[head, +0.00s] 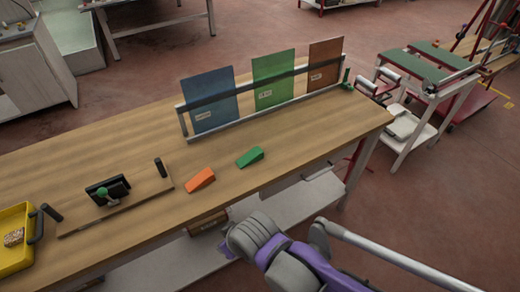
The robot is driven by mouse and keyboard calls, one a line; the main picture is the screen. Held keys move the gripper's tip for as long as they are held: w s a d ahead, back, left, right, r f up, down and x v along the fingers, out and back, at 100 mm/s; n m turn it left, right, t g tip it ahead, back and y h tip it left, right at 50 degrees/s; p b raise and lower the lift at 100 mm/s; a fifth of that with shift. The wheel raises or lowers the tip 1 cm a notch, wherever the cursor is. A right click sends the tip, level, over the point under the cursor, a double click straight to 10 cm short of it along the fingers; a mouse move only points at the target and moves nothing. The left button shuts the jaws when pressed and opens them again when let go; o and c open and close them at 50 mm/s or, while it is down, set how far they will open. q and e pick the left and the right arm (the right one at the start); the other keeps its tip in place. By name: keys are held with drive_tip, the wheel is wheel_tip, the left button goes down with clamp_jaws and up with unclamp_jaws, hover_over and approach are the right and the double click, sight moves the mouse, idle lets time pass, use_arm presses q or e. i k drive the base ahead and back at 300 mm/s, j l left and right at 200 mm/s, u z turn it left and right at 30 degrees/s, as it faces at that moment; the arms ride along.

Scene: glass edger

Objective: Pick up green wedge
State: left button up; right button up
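The green wedge (250,157) lies on the wooden table (110,140), near its front edge and right of the middle. Nothing touches it. An orange wedge (200,180) lies to its left, closer to the front edge. One of my arms, purple and grey, shows at the bottom right, in front of the table and below the green wedge. No gripper fingers can be made out on it. My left gripper is not in the picture.
A rack (262,112) with blue (210,98), green (273,78) and brown (325,66) panels stands behind the wedges. A board with two black handles (115,205) and a yellow tray (14,240) are to the left. Bare tabletop surrounds the green wedge.

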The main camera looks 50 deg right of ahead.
sight(256, 154)
drive_tip(key=k+l, duration=0.1)
drive_tip(key=l, duration=0.45)
drive_tip(key=l+u, duration=0.1)
drive_tip(key=l, duration=1.5)
drive_tip(key=i+l, duration=0.2)
drive_tip(key=l, duration=0.1)
